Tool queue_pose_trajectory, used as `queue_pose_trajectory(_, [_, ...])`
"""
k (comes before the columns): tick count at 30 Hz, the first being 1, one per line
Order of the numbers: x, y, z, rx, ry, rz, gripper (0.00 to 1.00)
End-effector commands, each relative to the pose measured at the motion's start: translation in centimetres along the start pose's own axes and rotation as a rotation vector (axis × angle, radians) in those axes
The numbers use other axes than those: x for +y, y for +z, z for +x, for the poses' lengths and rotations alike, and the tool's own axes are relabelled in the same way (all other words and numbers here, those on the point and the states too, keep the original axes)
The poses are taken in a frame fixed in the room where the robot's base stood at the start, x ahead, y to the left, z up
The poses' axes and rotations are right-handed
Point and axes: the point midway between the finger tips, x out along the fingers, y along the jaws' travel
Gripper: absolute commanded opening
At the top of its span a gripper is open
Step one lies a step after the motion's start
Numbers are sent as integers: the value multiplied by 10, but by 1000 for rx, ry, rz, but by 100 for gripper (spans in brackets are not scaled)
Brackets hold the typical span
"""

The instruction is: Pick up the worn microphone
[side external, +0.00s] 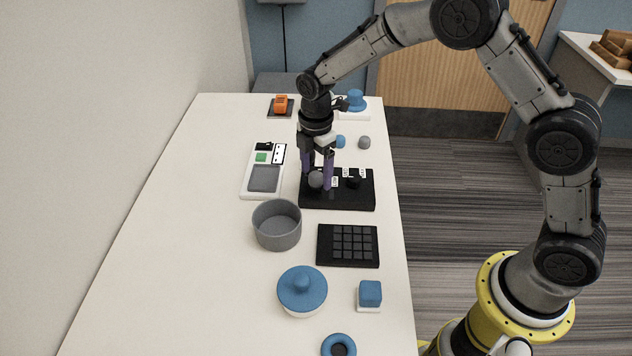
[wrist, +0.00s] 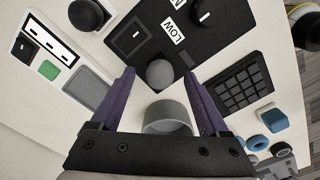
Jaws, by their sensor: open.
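No thing is plainly marked as the worn microphone. A grey ball-shaped head (side external: 316,180), which may be it, stands at the left part of a black board (side external: 345,203). My gripper (side external: 318,187) points down over it, with purple fingers open on either side of the grey head. In the wrist view the grey head (wrist: 160,72) shows between the fingertips of my gripper (wrist: 159,77), with gaps on both sides. Its lower part and any stem are hidden. The black board also shows in the wrist view (wrist: 225,22), with a LOW label.
A white device with a grey pad (side external: 264,179) lies left of the board. A grey bowl (side external: 277,226) and a black keypad (side external: 348,246) are nearer the camera. A blue lidded pot (side external: 302,288) and blue cube (side external: 370,293) stand farther forward. The table's left side is clear.

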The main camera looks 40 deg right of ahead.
Motion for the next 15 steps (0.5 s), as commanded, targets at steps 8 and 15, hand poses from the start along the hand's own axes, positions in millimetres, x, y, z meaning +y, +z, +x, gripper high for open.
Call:
queue_pose_trajectory(8, [0, 0, 13, 0, 1, 0, 78])
queue_pose_trajectory(15, [0, 0, 12, 0, 1, 0, 55])
